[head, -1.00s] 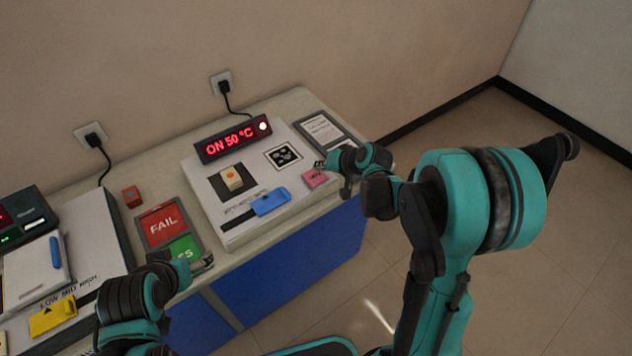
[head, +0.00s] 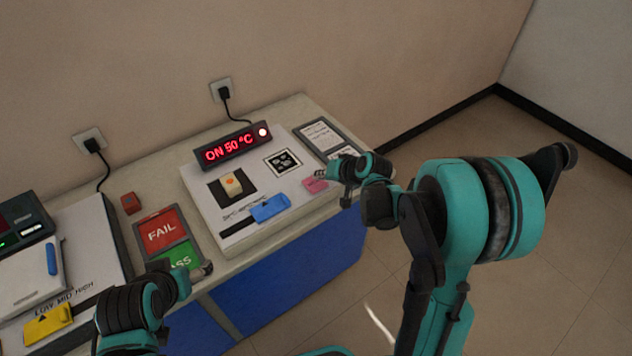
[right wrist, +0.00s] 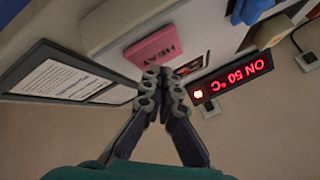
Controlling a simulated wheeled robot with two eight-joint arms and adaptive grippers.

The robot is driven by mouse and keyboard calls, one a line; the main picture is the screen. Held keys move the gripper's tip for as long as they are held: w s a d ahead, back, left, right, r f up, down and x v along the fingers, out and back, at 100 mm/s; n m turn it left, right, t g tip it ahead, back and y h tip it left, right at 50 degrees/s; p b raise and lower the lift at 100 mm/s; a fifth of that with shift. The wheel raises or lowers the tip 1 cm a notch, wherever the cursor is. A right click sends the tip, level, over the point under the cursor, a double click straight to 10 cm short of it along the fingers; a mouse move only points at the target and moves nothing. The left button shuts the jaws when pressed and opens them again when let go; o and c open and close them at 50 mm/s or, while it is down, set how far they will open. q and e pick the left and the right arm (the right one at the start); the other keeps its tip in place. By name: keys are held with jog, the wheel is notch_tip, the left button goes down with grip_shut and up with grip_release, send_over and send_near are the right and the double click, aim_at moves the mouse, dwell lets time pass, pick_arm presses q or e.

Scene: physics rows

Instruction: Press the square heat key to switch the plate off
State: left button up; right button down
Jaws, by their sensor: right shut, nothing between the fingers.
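The pink heat key (head: 315,185) sits at the front right of the white plate unit (head: 243,232). It also shows in the right wrist view (right wrist: 155,52), with the word HEAT on it. The display (head: 231,147) reads ON 50 °C in red, with a lit white lamp at its right end. My right gripper (head: 326,174) is shut and empty, right beside the key; in the right wrist view its fingertips (right wrist: 163,78) overlap the key's edge, and I cannot tell whether they touch. My left gripper (head: 207,269) is by the PASS panel; its jaws are too small to read.
A blue slider (head: 269,208) and a small yellowish block (head: 232,183) on a dark square are on the unit. A framed sheet (head: 325,138) lies to its right. The FAIL and PASS panel (head: 162,230), a red block (head: 131,204) and another device (head: 85,245) are left.

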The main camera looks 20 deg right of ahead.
aim_at(320, 183)
jog(key=shift+f, duration=0.15)
dwell(0.4)
jog(key=shift+f+b, duration=0.3)
jog(key=shift+b, duration=0.15)
jog(key=shift+f, duration=0.25)
jog(key=shift+r, duration=0.1)
dwell(0.3)
jog(key=shift+r+p, duration=0.3)
jog(key=shift+r, duration=0.3)
notch_tip(320, 183, up, 6)
jog(key=p, duration=0.4)
jog(key=shift+p, duration=0.35)
